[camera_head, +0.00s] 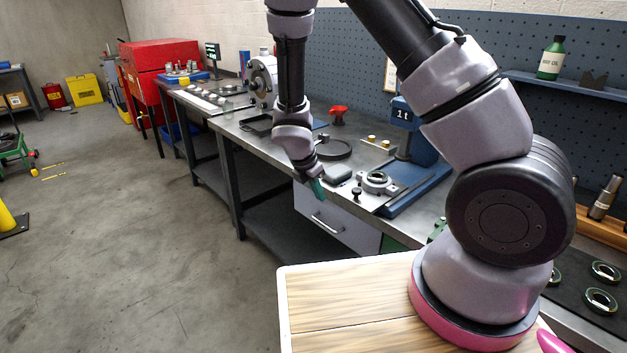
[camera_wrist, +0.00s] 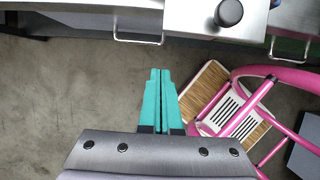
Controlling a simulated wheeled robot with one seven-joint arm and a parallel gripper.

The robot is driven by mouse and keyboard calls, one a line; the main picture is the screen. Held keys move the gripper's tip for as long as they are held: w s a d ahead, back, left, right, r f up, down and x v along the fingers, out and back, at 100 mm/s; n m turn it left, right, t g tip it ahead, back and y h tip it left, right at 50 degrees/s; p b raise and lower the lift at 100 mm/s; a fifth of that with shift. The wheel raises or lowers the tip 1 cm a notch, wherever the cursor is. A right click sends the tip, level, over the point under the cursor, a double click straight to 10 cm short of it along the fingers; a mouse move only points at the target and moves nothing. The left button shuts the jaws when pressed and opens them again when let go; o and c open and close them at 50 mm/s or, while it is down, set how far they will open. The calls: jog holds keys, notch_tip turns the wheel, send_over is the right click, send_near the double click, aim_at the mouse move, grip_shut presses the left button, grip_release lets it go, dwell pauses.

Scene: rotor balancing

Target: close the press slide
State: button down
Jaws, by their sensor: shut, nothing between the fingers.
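The blue press (camera_head: 408,135), marked "1t", stands on the bench with a blue base. A light metal slide plate (camera_head: 349,200) sticks out from it toward the bench's front edge and carries a round fixture (camera_head: 376,180). A black knob (camera_head: 357,193) stands at the slide's front; the wrist view shows the knob (camera_wrist: 229,12) and slide (camera_wrist: 190,22) at its top edge. My gripper (camera_head: 318,189) has teal fingers, shut and empty, in front of the bench and left of the knob, apart from it. In the wrist view the fingertips (camera_wrist: 160,72) point toward the bench.
A grey drawer (camera_head: 335,222) with a bar handle lies under the bench top. My wooden-topped base is at the front.

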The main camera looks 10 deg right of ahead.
jog(key=shift+w+d+f, duration=0.1)
jog(key=shift+w+d, duration=0.5)
jog(key=shift+d, duration=0.25)
jog(key=shift+w+d, duration=0.55)
jog(key=shift+d, duration=0.3)
jog(key=shift+d, duration=0.1)
jog(key=w+d, duration=0.2)
jog(key=d, duration=0.2)
jog(key=w+d, duration=0.3)
jog(key=d, duration=0.1)
jog(key=w+d, duration=0.3)
jog(key=shift+d, duration=0.4)
